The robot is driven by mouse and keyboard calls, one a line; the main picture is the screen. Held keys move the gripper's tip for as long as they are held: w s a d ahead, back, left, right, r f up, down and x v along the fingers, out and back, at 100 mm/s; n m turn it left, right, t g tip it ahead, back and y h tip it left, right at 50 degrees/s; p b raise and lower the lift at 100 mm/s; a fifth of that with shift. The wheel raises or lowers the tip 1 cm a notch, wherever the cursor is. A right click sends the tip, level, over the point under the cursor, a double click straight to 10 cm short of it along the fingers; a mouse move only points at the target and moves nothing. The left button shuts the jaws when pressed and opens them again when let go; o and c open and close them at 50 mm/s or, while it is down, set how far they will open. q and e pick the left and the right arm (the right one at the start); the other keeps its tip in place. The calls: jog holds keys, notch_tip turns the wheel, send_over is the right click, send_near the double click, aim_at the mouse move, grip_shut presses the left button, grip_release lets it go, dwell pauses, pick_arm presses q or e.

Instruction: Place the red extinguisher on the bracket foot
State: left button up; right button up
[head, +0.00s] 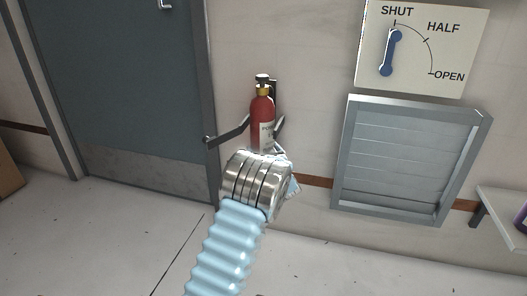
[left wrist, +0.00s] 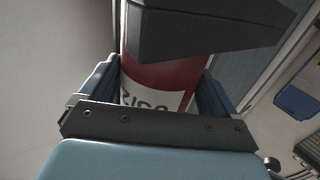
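The red extinguisher (head: 262,112), with a yellow collar, black top and white label, is upright in front of the wall in the head view. My left gripper (head: 263,140) reaches up to its lower body; the silver wrist hides the extinguisher's bottom. In the left wrist view, the red body and label of the extinguisher (left wrist: 160,80) fill the space between the blue-grey fingers (left wrist: 160,92), which appear shut on it. A dark bracket part (head: 273,88) shows behind the extinguisher's top. The bracket foot cannot be made out. My right gripper is not in view.
A grey door (head: 125,85) stands left of the extinguisher. A louvred metal vent (head: 405,160) is to the right, below a SHUT/HALF/OPEN sign with a blue lever (head: 390,52). A shelf (head: 505,212) juts out at the right edge. The floor in front is clear.

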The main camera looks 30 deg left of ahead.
pick_arm(q)
jog(key=shift+o, duration=0.6)
jog(key=shift+s+d, duration=0.1)
jog(key=shift+d, duration=0.1)
jog(key=p+v, duration=0.2)
jog(key=v, duration=1)
jog(key=s+d+f+m+g+h, duration=0.1)
jog(key=s+d+f+m+h, duration=0.15)
jog(key=f, duration=0.55)
jog(key=s+d+f+m+g+h, duration=0.1)
jog(key=s+d+f+h, duration=0.25)
jog(key=f, duration=0.45)
jog(key=s+d+f+m+g+h, duration=0.2)
jog(key=s+f+h, duration=0.15)
jog(key=f, duration=0.55)
jog(key=s+d+f+m+g+h, duration=0.1)
jog(key=s+d+f+g+h, duration=0.2)
jog(key=s+d, duration=0.3)
jog(key=s+d+f+m+g+h, duration=0.1)
jog(key=s+d+f+g+h, duration=0.3)
jog(key=s, duration=1.1)
jog(key=d+f, duration=0.1)
jog(key=d, duration=0.2)
jog(key=shift+h, duration=0.35)
jog(key=shift+s+r, duration=0.15)
